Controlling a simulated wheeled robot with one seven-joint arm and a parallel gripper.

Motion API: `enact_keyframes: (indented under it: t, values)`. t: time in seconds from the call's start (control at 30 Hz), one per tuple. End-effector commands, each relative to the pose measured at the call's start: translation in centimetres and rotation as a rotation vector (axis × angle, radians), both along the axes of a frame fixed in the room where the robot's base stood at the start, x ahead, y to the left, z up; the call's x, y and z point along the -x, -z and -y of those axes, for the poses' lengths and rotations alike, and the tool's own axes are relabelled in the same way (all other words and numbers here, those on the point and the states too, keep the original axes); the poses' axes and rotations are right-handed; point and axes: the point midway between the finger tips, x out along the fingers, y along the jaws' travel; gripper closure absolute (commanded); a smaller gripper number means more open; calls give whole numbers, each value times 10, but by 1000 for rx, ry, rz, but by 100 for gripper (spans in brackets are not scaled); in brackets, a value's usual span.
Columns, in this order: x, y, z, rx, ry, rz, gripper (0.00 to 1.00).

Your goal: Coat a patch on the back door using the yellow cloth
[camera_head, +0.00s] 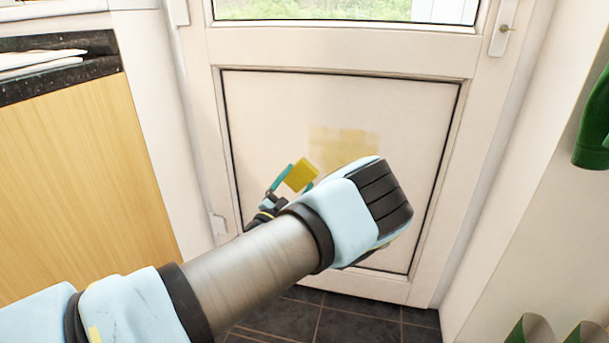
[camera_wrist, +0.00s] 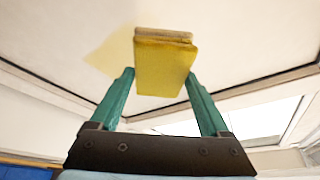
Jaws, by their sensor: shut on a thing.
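The back door (camera_head: 270,115) is cream with a recessed lower panel and a window above. A pale yellow patch (camera_head: 343,145) shows on the panel, its lower part hidden behind my arm in the head view; part of it also shows in the wrist view (camera_wrist: 112,55). My gripper (camera_head: 291,181) is in front of the panel, to the left of the patch. It is shut on the yellow cloth (camera_head: 301,175), a small folded block that also shows between the green fingers in the wrist view (camera_wrist: 165,70). I cannot tell whether the cloth touches the panel.
A wooden cabinet with a dark granite counter (camera_head: 60,75) stands at the left. The door handle (camera_head: 502,35) is at the upper right. A green item (camera_head: 592,130) hangs on the right wall. Dark floor tiles (camera_head: 330,318) lie below the door.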

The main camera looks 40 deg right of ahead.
Motion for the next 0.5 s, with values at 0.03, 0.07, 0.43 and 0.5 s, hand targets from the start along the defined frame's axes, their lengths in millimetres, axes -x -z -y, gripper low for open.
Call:
enact_keyframes:
  t: [0.03, 0.07, 0.43, 0.5]
  values:
    - [0, 0, 0, -1, 0, 2, 64]
    - [0, 0, 0, -2, 0, 3, 64]
    - [-14, 2, 23, -1, 2, 4, 64]
    - [-18, 3, 29, -1, 2, 4, 64]
